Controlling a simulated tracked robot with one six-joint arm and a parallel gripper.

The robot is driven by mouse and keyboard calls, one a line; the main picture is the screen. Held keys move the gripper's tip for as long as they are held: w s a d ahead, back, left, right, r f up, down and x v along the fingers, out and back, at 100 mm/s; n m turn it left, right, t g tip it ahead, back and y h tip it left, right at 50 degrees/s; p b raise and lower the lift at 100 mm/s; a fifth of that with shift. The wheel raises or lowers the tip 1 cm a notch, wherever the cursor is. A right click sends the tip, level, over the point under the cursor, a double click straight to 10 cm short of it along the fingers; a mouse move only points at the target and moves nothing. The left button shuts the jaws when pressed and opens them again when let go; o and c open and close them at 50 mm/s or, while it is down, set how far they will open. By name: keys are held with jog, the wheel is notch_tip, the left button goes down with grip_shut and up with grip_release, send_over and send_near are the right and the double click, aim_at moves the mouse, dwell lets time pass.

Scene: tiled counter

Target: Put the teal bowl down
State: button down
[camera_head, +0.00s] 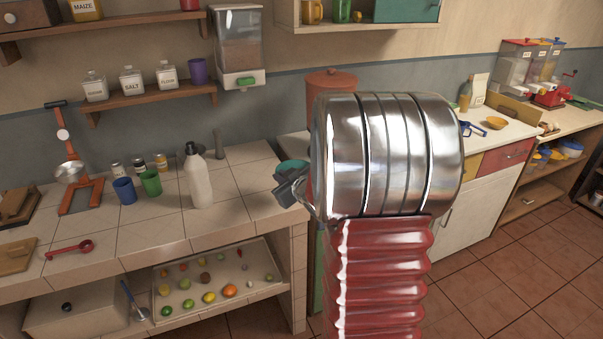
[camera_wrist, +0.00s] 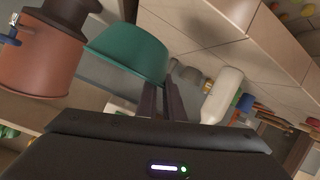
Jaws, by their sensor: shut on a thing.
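The teal bowl (camera_head: 290,168) is partly hidden behind my gripper (camera_head: 291,189) and wrist in the head view. It appears near the right end of the tiled counter (camera_head: 240,183); whether it touches the counter cannot be told. In the wrist view the bowl (camera_wrist: 127,48) is large, at upper centre-left, and its edge meets the dark fingers of my gripper (camera_wrist: 172,88). My gripper is shut on the bowl's edge.
A white bottle (camera_head: 198,178), a green cup (camera_head: 150,182) and a blue cup (camera_head: 124,190) stand on the counter. A terracotta canister (camera_head: 330,80) is behind my arm; it looms beside the bowl in the wrist view (camera_wrist: 45,55). Bare tiles lie in front of the bottle.

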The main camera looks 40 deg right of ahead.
jog(key=w+a+f+n+y, duration=0.1)
jog(key=w+a+f, duration=0.1)
jog(key=a, duration=1.3)
jog(key=w+a+f+n+y, duration=0.1)
jog(key=w+a+f+y, duration=0.1)
jog(key=a, duration=1.4)
jog(key=shift+a+f+n, duration=0.15)
jog(key=shift+f+n, duration=0.1)
jog(key=shift+n, duration=0.15)
